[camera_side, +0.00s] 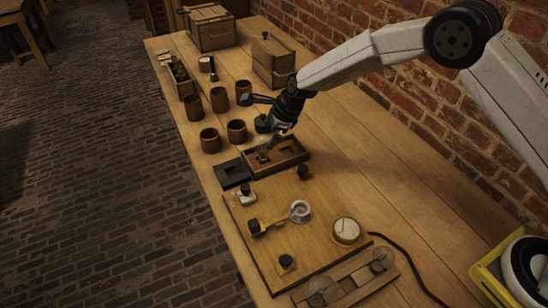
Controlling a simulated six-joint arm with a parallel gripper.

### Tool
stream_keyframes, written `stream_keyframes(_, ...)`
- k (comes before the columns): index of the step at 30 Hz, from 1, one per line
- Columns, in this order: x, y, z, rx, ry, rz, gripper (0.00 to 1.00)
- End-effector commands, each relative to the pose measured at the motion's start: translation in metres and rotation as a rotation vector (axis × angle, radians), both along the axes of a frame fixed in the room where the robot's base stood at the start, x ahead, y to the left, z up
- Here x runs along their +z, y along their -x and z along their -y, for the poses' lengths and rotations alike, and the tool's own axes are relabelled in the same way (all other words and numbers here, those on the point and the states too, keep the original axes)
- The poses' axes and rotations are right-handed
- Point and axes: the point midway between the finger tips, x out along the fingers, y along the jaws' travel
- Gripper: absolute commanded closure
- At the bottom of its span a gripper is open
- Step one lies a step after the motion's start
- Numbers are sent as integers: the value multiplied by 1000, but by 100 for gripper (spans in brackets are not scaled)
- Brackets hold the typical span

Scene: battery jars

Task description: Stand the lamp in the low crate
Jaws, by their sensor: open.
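A low open wooden crate (293,163) stands on the bench near the middle, with dark inner parts. My gripper (270,146) points down over this crate, with its fingertips at or just above the inside. It is open. A small dark object (263,158) lies inside the crate below the fingers; I cannot tell whether it is the lamp or whether the fingers touch it. No other thing is clearly the lamp at this size.
Several brown jars (210,140) stand left of my gripper. A wooden board (275,255) with a dial and fittings lies in front. A lidded box (273,62) stands behind. Bare bench lies right of the crate.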

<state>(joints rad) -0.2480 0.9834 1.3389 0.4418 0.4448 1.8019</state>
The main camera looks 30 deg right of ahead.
Motion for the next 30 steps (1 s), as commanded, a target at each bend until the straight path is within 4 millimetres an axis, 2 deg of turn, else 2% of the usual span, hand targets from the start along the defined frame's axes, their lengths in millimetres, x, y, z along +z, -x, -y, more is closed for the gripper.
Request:
stream_keyframes(9, 36, 13, 11, 0, 0, 1, 0)
stream_keyframes(15, 51, 19, 16, 0, 1, 0, 0)
stream_keyframes(30, 57, 22, 18, 0, 1, 0, 0)
